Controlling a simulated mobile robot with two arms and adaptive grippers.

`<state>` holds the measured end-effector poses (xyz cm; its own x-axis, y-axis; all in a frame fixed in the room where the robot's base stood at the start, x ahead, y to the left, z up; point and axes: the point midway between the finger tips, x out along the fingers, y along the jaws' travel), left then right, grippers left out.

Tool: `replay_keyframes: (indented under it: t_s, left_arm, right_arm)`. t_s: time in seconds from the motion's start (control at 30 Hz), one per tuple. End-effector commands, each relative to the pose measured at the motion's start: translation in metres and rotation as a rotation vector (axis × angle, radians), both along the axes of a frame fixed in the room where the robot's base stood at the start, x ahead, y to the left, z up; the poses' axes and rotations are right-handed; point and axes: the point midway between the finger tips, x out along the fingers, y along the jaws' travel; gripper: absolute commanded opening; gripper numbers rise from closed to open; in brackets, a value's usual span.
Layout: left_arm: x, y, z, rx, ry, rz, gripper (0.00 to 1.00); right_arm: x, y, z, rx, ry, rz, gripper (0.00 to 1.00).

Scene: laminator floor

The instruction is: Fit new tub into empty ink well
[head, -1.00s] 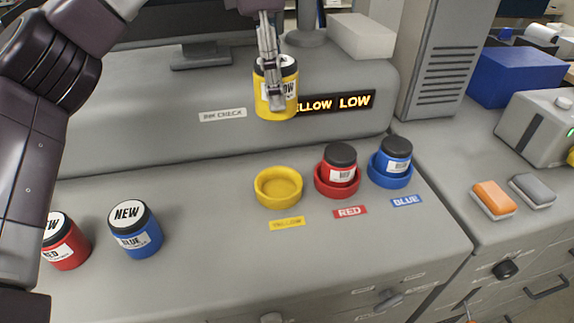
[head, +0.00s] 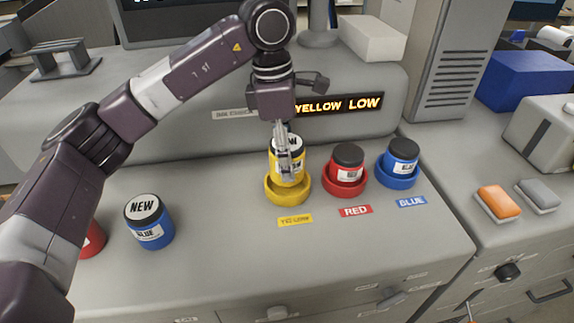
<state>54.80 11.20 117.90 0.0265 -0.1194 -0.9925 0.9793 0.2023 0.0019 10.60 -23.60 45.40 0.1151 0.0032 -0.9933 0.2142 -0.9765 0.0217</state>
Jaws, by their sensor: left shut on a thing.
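My left gripper (head: 286,160) is shut on the yellow tub (head: 283,176), which has a white NEW label on its lid. The tub is upright and its lower part is at the yellow ink well (head: 288,197), inside the ring as seen from here. I cannot tell whether it rests on the well's bottom. The red well (head: 346,188) holds a red tub with a black lid (head: 348,164). The blue well (head: 397,181) holds a blue tub (head: 401,157). My right gripper is not in view.
A new blue tub (head: 149,222) stands at the left, beside a red tub (head: 92,240) partly hidden by my left arm. A lit display (head: 339,105) reads YELLOW LOW behind the wells. An orange block (head: 496,202) and a grey block (head: 538,194) lie at the right.

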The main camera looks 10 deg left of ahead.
Motion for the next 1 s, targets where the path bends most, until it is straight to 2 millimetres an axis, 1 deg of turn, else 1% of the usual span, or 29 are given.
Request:
replay_keyframes:
  t_s: [0.07,0.2,0.3,0.57,1.0]
  left_arm:
    - [0.000,0.000,-0.005,0.001,0.000,0.000,0.12]
    - [-0.001,0.001,-0.024,0.000,0.003,0.001,0.12]
    - [-0.001,0.000,-0.035,0.000,0.001,-0.001,0.12]
    - [0.000,0.000,-0.038,-0.001,-0.001,-0.001,0.12]
    - [-0.001,0.000,-0.053,0.003,0.005,-0.001,0.12]
  right_arm:
    - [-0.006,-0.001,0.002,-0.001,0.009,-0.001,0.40]
    - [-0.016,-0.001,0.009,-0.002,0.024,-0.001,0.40]
    - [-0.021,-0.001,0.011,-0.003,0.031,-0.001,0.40]
    - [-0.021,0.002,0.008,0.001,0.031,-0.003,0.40]
    - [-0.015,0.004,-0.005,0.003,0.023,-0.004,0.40]
